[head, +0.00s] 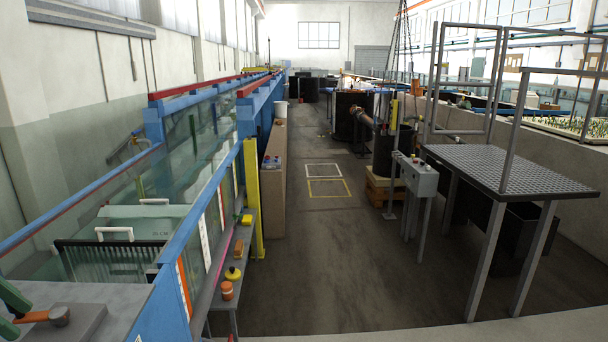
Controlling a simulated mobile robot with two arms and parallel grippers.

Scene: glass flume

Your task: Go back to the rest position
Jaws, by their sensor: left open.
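My left gripper (16,315) shows at the lower left edge of the head view, cut off by the frame. Its two green fingers are apart. An orange handle (36,317) with a round brown end (59,316) lies between and beyond the fingertips, above a grey block (75,328). I cannot tell whether the fingers touch the handle. My right gripper is not in view.
The glass flume with its blue rail (190,225) runs along the left. A narrow shelf beside it holds an orange jar (227,291) and a yellow item (233,274). A grating-topped table (510,170) and a control box (417,178) stand right. The middle floor is clear.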

